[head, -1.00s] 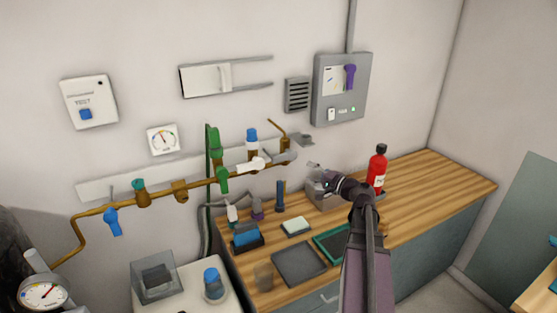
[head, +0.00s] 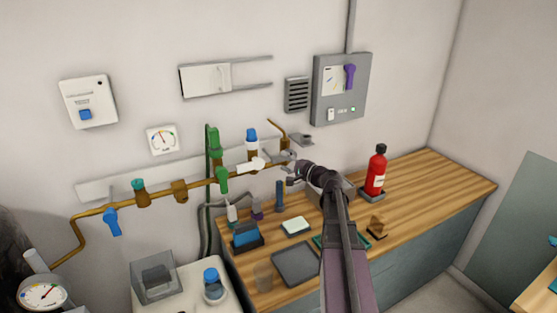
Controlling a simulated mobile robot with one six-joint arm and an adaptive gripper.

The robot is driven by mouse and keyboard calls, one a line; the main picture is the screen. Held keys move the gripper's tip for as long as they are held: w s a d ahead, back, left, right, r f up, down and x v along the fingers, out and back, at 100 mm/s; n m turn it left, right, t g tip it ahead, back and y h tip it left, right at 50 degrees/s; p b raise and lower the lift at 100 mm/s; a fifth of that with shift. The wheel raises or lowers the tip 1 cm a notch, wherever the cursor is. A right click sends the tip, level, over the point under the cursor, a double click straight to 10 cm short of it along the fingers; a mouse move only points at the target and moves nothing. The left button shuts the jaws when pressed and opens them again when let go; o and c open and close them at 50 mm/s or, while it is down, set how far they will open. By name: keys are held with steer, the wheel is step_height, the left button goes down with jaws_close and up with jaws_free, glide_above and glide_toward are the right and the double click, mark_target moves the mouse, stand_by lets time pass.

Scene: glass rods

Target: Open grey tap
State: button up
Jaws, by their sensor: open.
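The grey tap (head: 288,155) is at the right end of the brass pipe on the wall, by an upright brass fitting. Its handle is small in the head view, so its exact angle is hard to tell. My gripper (head: 291,175) is open, just below and beside the grey tap, with its fingers pointing left toward the wall. I cannot tell whether a finger touches the tap. Nothing shows between the fingers.
A white-handled tap (head: 251,165) and green taps (head: 222,180) sit to the left on the pipe. A grey bracket-like piece (head: 302,139) is on the wall above right. A red bottle (head: 376,171) stands on the wooden counter (head: 430,183), whose right part is clear.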

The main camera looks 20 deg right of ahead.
mark_target(281, 160)
steer(key=shift+x, duration=1.55)
jaws_close()
